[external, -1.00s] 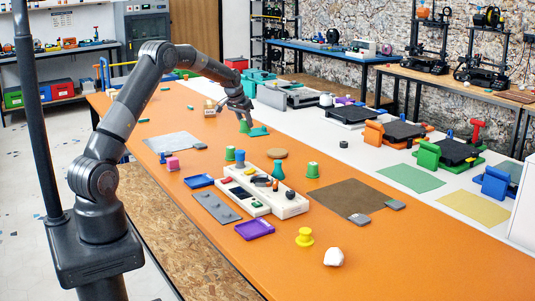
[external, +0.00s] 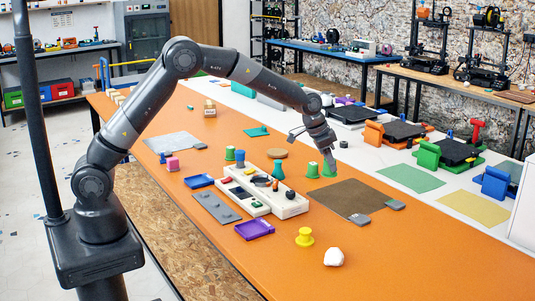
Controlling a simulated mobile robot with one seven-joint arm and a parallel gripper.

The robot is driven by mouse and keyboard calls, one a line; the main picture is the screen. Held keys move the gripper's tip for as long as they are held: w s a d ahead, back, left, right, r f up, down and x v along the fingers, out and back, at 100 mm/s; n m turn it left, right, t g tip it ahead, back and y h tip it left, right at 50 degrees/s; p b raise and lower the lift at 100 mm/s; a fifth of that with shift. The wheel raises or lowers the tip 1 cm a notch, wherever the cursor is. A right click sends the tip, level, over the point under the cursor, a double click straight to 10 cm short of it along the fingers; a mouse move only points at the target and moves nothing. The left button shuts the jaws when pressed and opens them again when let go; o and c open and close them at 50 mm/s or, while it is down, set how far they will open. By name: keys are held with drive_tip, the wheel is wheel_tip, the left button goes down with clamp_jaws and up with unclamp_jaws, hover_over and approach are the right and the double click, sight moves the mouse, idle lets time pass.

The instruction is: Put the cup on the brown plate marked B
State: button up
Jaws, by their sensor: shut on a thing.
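My gripper (external: 329,161) points down and is shut on a small green cup (external: 329,171). The fingers partly hide the cup, which looks upright. The brown plate (external: 347,198) lies flat on the orange table, in front of and slightly right of the cup in the picture. The cup shows just beyond the plate's back edge; its height above the table is hard to tell. No letter is readable at this size.
A green-and-white spool (external: 312,170) stands close left of the cup. A white tray (external: 290,207) with small parts lies left of the plate. A yellow spool (external: 305,237) and a white lump (external: 333,257) are in front. The plate's surface is clear.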

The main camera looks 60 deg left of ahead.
drive_tip(key=s+d+m, duration=0.1)
drive_tip(key=s+d, duration=0.3)
drive_tip(key=d, duration=0.4)
approach(343, 201)
drive_tip(key=shift+w+d+h, duration=0.3)
drive_tip(key=shift+w, duration=0.55)
drive_tip(key=shift+f, duration=2)
drive_tip(key=shift+f, duration=0.15)
drive_tip(key=o, duration=0.9)
drive_tip(key=shift+o, duration=0.2)
